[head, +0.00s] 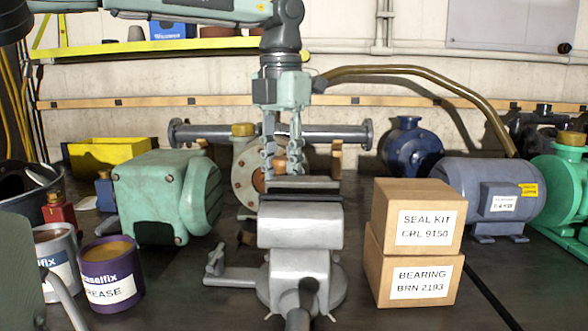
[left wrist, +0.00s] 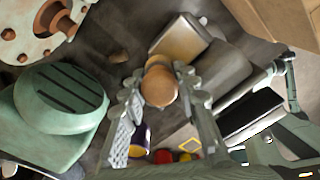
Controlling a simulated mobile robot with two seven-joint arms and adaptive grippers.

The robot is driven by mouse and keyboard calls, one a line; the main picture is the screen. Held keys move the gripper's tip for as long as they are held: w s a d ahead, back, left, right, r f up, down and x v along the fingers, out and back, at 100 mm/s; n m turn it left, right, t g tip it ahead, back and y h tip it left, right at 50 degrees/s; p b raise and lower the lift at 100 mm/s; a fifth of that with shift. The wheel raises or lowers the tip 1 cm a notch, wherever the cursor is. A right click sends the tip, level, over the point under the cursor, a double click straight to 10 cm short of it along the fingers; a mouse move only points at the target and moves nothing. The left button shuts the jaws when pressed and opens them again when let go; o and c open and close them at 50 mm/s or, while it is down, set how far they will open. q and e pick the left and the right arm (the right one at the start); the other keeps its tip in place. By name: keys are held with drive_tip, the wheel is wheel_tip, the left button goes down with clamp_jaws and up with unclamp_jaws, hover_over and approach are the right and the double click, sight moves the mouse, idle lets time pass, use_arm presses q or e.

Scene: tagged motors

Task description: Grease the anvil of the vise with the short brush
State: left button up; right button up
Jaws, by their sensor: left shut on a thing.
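The grey vise (head: 300,230) stands at the front middle of the bench in the head view, its dark jaws across the top. A flat, bright metal patch that looks like the anvil (left wrist: 182,38) shows in the left wrist view. My left gripper (head: 282,155) points down just behind the vise jaws. It is shut on the short brush, whose brown handle shows between the fingers in the head view (head: 281,163) and end-on in the left wrist view (left wrist: 160,87). The bristles are hidden, so I cannot tell whether they touch the anvil. My right gripper is not in view.
A purple grease can (head: 111,278) and a grey can (head: 55,255) stand at the front left. A green motor (head: 165,197) is left of the vise. Two stacked cardboard boxes (head: 414,247) stand close on its right. A flanged pump (head: 245,168) is behind.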

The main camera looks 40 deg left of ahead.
use_arm(q)
drive_tip(key=shift+r, duration=3.05)
drive_tip(key=shift+r, duration=1.45)
